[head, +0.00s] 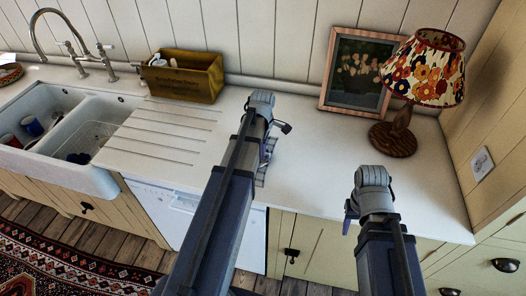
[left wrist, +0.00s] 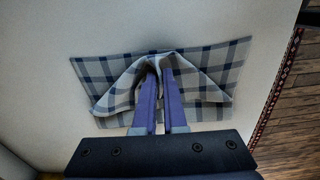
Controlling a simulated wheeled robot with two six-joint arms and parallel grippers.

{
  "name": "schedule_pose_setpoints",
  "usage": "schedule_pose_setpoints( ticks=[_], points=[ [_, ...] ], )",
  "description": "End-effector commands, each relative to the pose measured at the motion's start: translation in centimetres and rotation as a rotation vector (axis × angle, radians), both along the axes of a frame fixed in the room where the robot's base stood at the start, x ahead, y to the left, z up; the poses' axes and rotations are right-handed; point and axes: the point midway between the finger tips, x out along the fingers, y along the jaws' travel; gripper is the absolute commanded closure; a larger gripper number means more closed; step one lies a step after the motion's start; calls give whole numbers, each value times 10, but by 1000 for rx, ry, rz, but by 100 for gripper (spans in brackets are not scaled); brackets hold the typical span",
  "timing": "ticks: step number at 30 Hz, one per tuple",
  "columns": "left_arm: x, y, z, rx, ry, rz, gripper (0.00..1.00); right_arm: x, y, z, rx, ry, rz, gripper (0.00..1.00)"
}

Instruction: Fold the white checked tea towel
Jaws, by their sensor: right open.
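The white and blue checked tea towel (left wrist: 215,72) lies on the pale worktop in the left wrist view. Its middle is drawn up into raised folds around the fingers of my left gripper (left wrist: 160,78). The two fingers are close together with cloth pinched between them, and the towel's outer corners spread to both sides on the worktop. In the head view my left arm covers nearly all of the towel. My right gripper (head: 351,216) is over the front of the worktop, away from the towel, open and mostly hidden by its own wrist.
A lamp with a flowered shade (head: 428,70) and a framed picture (head: 356,72) stand at the back right. A yellow box (head: 183,77) stands at the back left, beside the sink (head: 58,135) with dishes in it. The worktop (head: 310,150) between the arms is clear.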

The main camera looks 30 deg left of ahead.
Motion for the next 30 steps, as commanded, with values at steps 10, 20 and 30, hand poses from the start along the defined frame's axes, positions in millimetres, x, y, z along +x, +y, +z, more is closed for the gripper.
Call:
schedule_pose_setpoints(
  ticks=[10, 20, 30],
  points=[
    [0, 0, 0, 0, 0, 0, 64, 0, 0, 0, 0, 0, 0, 50],
    [0, 0, 0, 0, 0, 0, 40, 0, 0, 0, 0, 0, 0, 50],
    [0, 0, 0, 0, 0, 0, 14, 0, 0, 0, 0, 0, 0, 50]
  ],
)
